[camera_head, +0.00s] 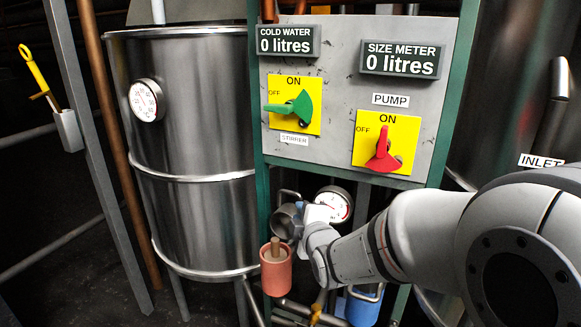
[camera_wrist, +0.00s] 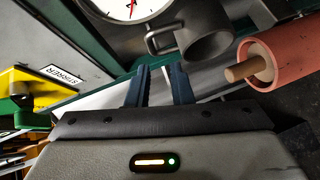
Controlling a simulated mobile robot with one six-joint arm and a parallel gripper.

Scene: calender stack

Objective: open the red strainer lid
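The red strainer (camera_head: 276,272) is a red cylinder with a brown peg or pipe standing out of its open end, low in the head view. It also shows at the right of the wrist view (camera_wrist: 287,50). A grey cup-like part (camera_wrist: 205,35) with a loop handle (camera_wrist: 160,42) is beside it; I cannot tell whether this is the lid. My gripper (camera_wrist: 161,72) has two dark blue fingers apart with nothing between them, just short of the handle.
A round gauge (camera_head: 335,204) is right behind my gripper. A blue cylinder (camera_head: 362,308) with a handle is below my arm. The control panel (camera_head: 340,100) with a green and a red switch is above. A steel tank (camera_head: 195,150) stands at left.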

